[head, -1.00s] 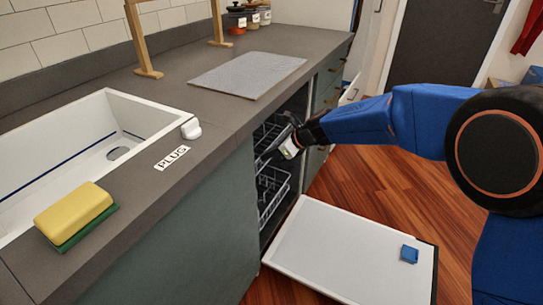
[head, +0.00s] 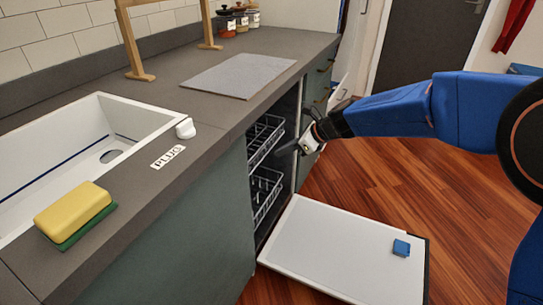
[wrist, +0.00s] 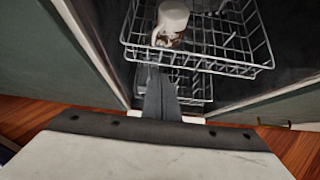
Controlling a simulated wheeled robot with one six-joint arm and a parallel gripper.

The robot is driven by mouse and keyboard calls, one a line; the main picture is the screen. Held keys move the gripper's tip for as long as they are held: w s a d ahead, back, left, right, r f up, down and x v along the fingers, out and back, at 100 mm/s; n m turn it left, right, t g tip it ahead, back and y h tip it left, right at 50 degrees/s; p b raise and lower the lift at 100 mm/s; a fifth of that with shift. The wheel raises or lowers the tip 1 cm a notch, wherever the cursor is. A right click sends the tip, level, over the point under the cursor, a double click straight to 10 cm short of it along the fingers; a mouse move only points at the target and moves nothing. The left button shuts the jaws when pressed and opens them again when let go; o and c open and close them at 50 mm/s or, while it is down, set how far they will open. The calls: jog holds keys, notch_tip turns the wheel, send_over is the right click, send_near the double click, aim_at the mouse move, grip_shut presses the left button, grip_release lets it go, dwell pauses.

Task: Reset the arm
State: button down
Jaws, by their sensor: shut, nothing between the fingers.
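My gripper (head: 290,150) is in front of the open dishwasher, by the right side of its opening in the head view. Its dark fingers (wrist: 160,95) are together and empty in the wrist view. The arm reaches in from the right. The upper rack (head: 265,139) and lower rack (head: 266,194) are inside the dishwasher. A white mug (wrist: 172,18) with brown marks sits in the upper rack (wrist: 222,66) in the wrist view. The mug cannot be made out in the head view.
The dishwasher door (head: 330,250) lies open and low, with a blue block (head: 401,248) on it. The counter (head: 215,118) holds a grey mat (head: 240,76), a yellow-green sponge (head: 74,213) and a white sink (head: 100,140). Wooden floor (head: 400,200) is clear to the right.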

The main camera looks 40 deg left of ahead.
jog(key=shift+v, duration=1.85)
jog(key=shift+d, duration=0.1)
